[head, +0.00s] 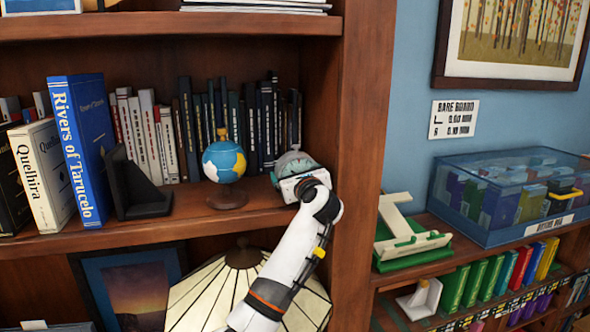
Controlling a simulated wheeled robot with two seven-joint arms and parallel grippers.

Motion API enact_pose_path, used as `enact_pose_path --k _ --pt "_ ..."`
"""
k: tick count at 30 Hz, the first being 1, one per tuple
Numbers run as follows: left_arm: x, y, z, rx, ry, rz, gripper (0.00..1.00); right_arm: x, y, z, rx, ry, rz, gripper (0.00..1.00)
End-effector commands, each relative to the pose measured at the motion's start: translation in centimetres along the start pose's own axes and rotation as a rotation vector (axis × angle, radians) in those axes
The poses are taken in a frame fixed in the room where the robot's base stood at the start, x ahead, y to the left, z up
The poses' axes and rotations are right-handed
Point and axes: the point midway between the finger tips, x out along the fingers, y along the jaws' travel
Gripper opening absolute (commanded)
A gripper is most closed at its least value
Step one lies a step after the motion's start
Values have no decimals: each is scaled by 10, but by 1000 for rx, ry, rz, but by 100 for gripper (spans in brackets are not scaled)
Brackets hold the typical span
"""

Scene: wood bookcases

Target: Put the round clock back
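A round grey thing with a teal rim, likely the round clock (293,158), is at the right end of the middle shelf of the wood bookcase, beside the upright panel.
A small globe (224,160) stands just left of the gripper. Dark books (250,125) line the shelf behind. A black bookend (135,185) and large books stand further left. A lampshade (215,290) is below. A blue clear bin (470,205) stands at right.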

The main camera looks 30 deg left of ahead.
Motion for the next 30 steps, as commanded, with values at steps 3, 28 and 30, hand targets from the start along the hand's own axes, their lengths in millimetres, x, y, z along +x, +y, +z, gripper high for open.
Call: enact_pose_path --k 3,28,30 --pt "0 0 0 -2 2 1 54 1 0 0 0 0 0 36" --pt "-70 0 7 -8 0 5 100 49 2 -4 0 -1 1 36" --pt "-84 0 6 -7 -1 4 100 56 2 -4 0 -1 1 36"
